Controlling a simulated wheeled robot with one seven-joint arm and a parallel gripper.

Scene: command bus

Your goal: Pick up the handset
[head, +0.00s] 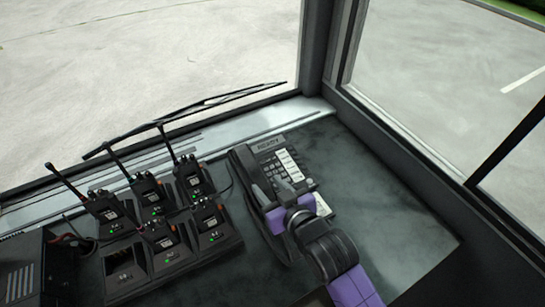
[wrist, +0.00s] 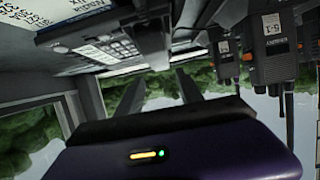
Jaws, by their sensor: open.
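A dark desk phone (head: 268,150) with a keypad and pale buttons sits on the grey counter. Its dark handset (head: 243,163) lies along the phone's left side in the head view. My gripper (head: 276,192) is open over the lower middle of the phone, its two fingers apart, and hides part of the phone and handset. Contact cannot be told. The wrist view shows the scene upside down, with the phone's keypad (wrist: 110,50) at the upper left and my fingers (wrist: 158,92) apart with nothing seen between them.
Several two-way radios with antennas stand in a charger (head: 200,245) left of the phone. A dark box (head: 22,265) is at the lower left corner. The windscreen and its wiper (head: 190,108) are behind. The counter right of the phone (head: 385,195) is clear, up to the side window frame.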

